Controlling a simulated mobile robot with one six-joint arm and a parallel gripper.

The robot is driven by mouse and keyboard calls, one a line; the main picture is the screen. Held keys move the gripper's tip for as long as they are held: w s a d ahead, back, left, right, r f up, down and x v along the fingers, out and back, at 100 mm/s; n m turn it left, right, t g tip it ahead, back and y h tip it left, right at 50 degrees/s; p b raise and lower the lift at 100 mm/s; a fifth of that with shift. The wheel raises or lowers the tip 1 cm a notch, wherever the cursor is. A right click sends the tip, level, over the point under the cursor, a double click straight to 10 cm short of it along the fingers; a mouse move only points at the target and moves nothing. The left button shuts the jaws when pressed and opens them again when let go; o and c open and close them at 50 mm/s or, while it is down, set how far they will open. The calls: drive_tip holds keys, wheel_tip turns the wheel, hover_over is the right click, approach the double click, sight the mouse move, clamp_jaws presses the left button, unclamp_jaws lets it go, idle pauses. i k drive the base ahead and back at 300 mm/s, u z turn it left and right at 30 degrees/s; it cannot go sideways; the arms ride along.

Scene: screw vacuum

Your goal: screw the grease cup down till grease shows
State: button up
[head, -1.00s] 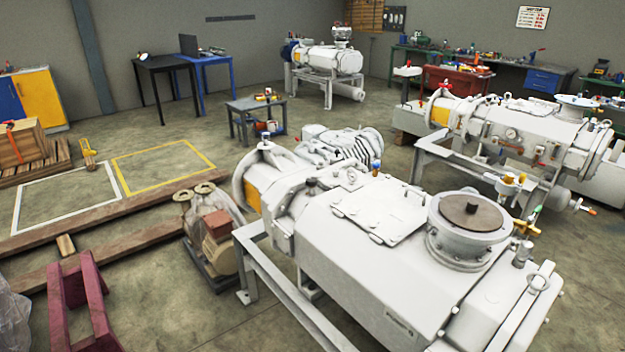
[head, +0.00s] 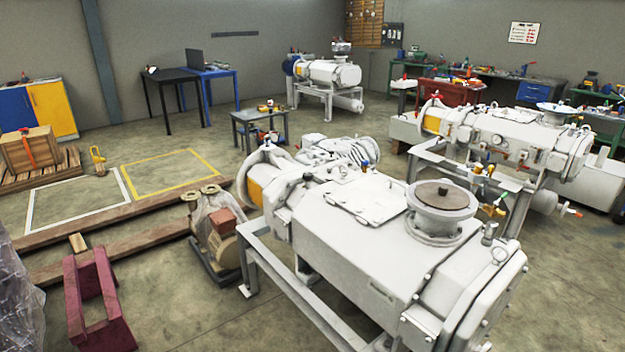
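A large white screw vacuum pump (head: 360,250) stands on a white steel frame in the front middle of the head view. A round flanged port (head: 442,205) with a brown disc on it rises from its top. A small blue-topped fitting (head: 366,166) stands near the far edge of the pump's top; I cannot tell whether it is the grease cup. Another white pump (head: 500,135) stands behind to the right, with small coloured fittings along its near side. No grease is visible at this size. My gripper is not in view.
Timber beams (head: 120,222) lie on the floor at left. A maroon stand (head: 98,300) and a small motor pump unit (head: 215,232) stand near them. A small grey table (head: 262,114) stands behind. The floor inside the yellow outline (head: 165,172) is clear.

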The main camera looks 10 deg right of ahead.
sight(307, 176)
drive_tip(key=z, duration=0.2)
drive_tip(key=k, duration=0.5)
drive_tip(key=u, duration=1.3)
drive_tip(key=i, duration=2.1)
drive_tip(key=u, duration=0.05)
